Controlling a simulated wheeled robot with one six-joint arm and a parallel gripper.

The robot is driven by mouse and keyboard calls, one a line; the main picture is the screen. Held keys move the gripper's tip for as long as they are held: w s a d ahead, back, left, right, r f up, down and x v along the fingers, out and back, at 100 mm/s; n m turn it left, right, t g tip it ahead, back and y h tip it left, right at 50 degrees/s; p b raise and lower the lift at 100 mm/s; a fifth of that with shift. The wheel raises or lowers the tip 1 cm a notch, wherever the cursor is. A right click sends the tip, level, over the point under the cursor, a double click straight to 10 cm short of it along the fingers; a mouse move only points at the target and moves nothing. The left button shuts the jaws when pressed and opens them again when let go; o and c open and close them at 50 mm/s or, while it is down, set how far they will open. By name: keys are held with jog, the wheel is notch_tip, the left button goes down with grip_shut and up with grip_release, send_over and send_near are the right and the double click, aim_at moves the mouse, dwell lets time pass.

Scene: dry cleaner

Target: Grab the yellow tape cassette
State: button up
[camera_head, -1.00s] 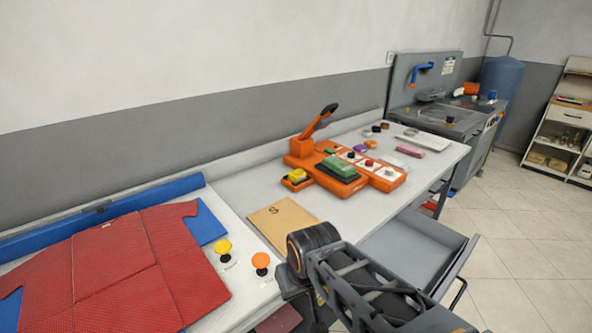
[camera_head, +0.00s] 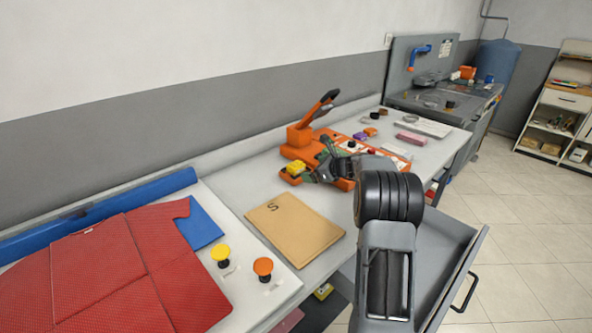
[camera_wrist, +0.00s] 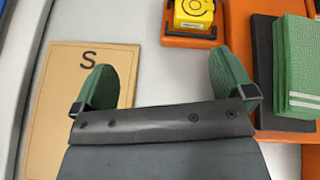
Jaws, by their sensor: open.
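The yellow tape cassette (camera_head: 295,168) sits in a small orange holder at the left end of the orange machine on the table. In the wrist view the cassette (camera_wrist: 193,14) is at the top edge, partly cut off, with a dark ring mark on its top. My gripper (camera_wrist: 165,78) is open and empty, its two green fingers wide apart. The cassette lies beyond the fingertips, nearer the right finger, and is not between them. In the head view my gripper (camera_head: 319,164) is just right of the cassette and hides part of the machine.
The orange machine (camera_head: 298,136) has a raised lever. A brown envelope marked S (camera_head: 293,228) lies to its left. A green block (camera_wrist: 297,70) on a black pad is right of my fingers. Yellow and orange knobs (camera_head: 263,266) and a red garment (camera_head: 120,270) are further left.

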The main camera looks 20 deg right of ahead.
jog(key=w+d+f+m+t, duration=0.1)
jog(key=w+d+f+m, duration=0.1)
jog(key=w+d+m, duration=0.15)
jog(key=p, duration=0.1)
send_near(299, 166)
jog(key=shift+w+a+f+h, duration=0.2)
jog(key=shift+w+a+f, duration=0.1)
jog(key=shift+w+a, duration=0.25)
jog(key=shift+w+a+f+h, duration=0.25)
jog(key=shift+w+a, duration=0.1)
jog(key=shift+w, duration=0.25)
jog(key=shift+p+x, duration=1.1)
jog(key=shift+x, duration=2)
jog(key=shift+d, duration=0.1)
jog(key=c, duration=1)
jog(key=shift+r, duration=0.1)
